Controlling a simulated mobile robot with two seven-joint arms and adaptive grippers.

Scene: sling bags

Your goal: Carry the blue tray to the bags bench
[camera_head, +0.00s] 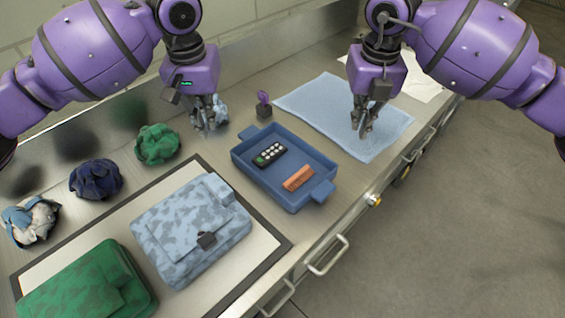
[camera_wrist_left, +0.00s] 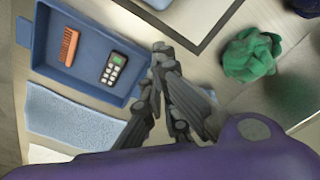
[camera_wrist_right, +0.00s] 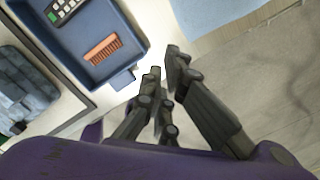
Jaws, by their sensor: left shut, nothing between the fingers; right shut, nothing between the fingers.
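The blue tray (camera_head: 265,183) sits on the metal bench (camera_head: 338,202), with a handle at each end. It holds a black remote (camera_head: 270,154) and an orange brush (camera_head: 298,178). Its wall also shows in the left wrist view (camera_wrist_left: 85,84) and its near handle in the right wrist view (camera_wrist_right: 122,79). My left gripper (camera_head: 210,127) is shut and empty, above the bench to the left of the tray's far end. My right gripper (camera_head: 361,130) is shut and empty, above a light blue cloth, right of the tray. Neither touches the tray.
A blue patterned bag (camera_head: 185,225) and a green bag (camera_head: 85,290) lie on a dark-edged mat (camera_head: 262,240) left of the tray. Crumpled green (camera_head: 157,144), navy (camera_head: 96,179) and pale (camera_head: 30,220) cloths lie along the back. The blue cloth (camera_head: 325,95) lies flat beyond the tray.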

